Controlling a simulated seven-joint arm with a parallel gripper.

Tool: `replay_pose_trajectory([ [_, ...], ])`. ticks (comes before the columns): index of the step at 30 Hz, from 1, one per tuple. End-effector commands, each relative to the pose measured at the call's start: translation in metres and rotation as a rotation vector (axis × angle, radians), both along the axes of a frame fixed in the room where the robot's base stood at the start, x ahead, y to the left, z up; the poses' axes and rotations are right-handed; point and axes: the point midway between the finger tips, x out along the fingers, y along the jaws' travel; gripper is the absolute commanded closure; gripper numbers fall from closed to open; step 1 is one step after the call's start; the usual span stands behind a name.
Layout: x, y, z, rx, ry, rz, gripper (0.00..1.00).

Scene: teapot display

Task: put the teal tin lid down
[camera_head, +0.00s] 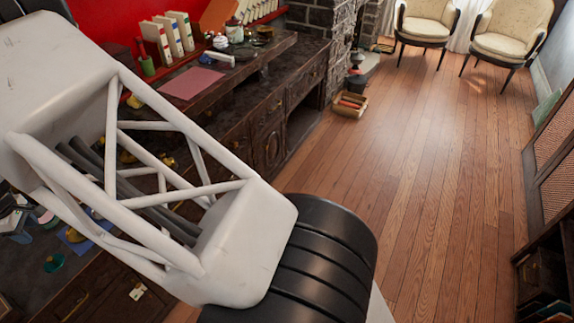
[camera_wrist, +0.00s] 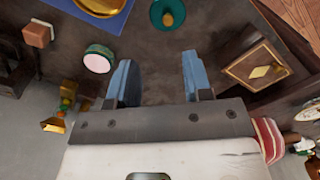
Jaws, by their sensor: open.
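A teal tin lid (camera_wrist: 168,22) with a gold-coloured knob lies on the dark surface at the top middle of the wrist view. It also shows at the lower left of the head view (camera_head: 54,263). My gripper (camera_wrist: 157,60) is open, with its two blue fingers apart and nothing between them. The lid is beyond the fingertips and apart from them. A round tin (camera_wrist: 99,58) with a green side and pale pink top is left of the fingers. The head view does not show my fingers; my arm covers much of its left side.
A blue mat (camera_wrist: 118,22) with a gold-coloured round object is at the wrist view's top left. A pinkish-brown block (camera_wrist: 40,33) is far left. Bare dark surface lies around the lid.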

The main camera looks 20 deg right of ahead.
Motion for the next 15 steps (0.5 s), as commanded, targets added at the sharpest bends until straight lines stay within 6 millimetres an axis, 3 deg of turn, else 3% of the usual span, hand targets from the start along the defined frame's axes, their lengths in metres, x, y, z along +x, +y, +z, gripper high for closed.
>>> replay_pose_trajectory([
  [5, 0.022, -0.044, 0.036, 0.012, -0.009, -0.075, 0.54],
  [15, 0.056, -0.169, 0.117, 0.035, -0.028, -0.282, 0.54],
])
